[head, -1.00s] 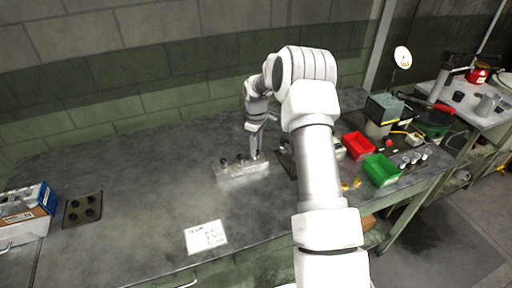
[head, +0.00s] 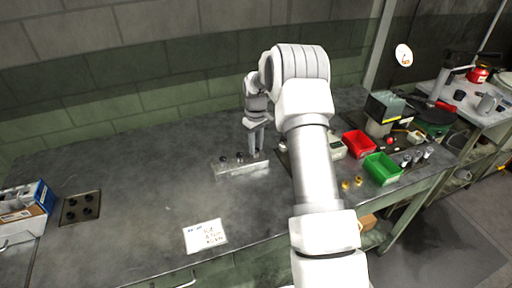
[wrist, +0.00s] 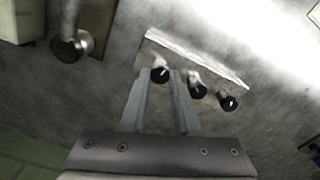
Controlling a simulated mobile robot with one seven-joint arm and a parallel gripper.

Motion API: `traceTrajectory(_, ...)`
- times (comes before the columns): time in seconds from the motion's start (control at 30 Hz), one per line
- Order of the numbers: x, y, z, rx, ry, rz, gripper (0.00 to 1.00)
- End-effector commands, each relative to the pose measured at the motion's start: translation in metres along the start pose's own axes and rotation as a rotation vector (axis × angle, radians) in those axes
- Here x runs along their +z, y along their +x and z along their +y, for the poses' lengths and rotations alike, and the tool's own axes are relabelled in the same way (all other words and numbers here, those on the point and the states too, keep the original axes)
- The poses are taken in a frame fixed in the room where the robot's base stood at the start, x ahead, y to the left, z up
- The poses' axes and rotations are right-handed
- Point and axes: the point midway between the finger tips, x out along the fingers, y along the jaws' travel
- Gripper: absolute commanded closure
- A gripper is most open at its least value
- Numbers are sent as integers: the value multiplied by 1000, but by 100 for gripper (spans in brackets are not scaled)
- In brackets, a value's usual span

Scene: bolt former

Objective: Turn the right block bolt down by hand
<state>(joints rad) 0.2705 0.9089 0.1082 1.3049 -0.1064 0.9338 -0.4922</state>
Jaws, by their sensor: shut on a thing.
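A clear block (head: 242,170) lies on the grey bench in the head view and holds a row of three dark-headed bolts. The left bolt (head: 223,160) and middle bolt (head: 239,157) stand free. My gripper (head: 256,150) points down at the block's right end and mostly hides the right bolt there. In the wrist view the row appears reversed: the right block bolt (wrist: 160,75) is at the left, with its black head between the fingertips of my gripper (wrist: 161,77). My gripper is shut on it. The block (wrist: 195,58) also shows there, its other bolts outside the fingers.
A red bin (head: 358,144) and a green bin (head: 382,169) stand right of my arm, with small yellow parts (head: 346,184) nearby. A paper sheet (head: 205,237) lies in front. A dark plate (head: 81,208) is far left. The bench left of the block is clear.

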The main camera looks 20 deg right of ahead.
Motion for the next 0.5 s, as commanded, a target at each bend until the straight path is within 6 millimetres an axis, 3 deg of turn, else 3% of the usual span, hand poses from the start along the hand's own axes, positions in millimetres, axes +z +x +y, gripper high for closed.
traceTrajectory(0.5, -1, 0, 0, 1, 491, 2, 100)
